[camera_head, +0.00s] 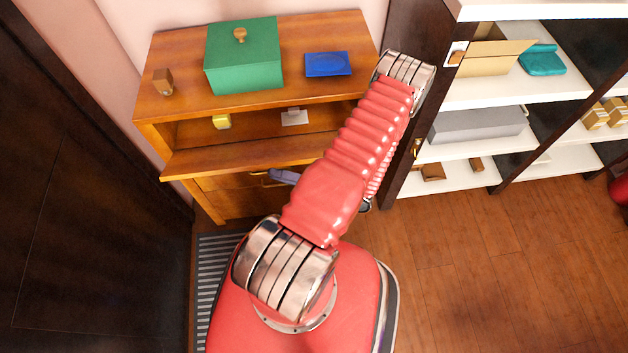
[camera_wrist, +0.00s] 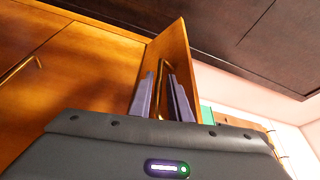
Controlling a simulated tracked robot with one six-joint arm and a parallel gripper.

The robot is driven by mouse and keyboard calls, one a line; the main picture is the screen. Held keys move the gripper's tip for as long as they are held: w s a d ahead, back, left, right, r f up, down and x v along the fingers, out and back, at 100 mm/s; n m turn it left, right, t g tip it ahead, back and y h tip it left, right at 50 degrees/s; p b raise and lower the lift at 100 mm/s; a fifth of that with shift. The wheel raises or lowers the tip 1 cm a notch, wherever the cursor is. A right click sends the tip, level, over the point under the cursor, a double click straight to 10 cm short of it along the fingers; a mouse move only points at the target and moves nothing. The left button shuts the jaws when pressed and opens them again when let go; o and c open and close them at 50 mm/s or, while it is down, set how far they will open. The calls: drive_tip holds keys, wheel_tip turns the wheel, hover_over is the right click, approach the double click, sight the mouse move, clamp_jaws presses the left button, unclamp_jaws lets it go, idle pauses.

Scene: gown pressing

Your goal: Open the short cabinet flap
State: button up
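The short wooden cabinet (camera_head: 148,122) stands against the wall. Its flap (camera_head: 215,162) is folded down and out from the front, showing the upper compartment. In the wrist view the flap (camera_wrist: 172,42) stands out from the cabinet front, with a brass handle (camera_wrist: 165,68) on its outer face. My gripper (camera_head: 283,176) is just below the flap in the head view, mostly hidden by my arm. In the wrist view the purple fingers of my gripper (camera_wrist: 163,88) stand apart, one on each side of the handle. Whether they touch it is unclear.
A green box (camera_head: 243,58) and a blue tray (camera_head: 328,64) sit on the cabinet top, near a small wooden block (camera_head: 163,82). A yellow item (camera_head: 221,122) and a pale item (camera_head: 294,118) are inside. White shelves (camera_head: 520,92) stand right. Floor (camera_head: 480,270) is clear right.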

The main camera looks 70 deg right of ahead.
drive_tip(key=s, duration=1)
drive_tip(key=shift+f, duration=0.35)
drive_tip(key=shift+c, duration=0.4)
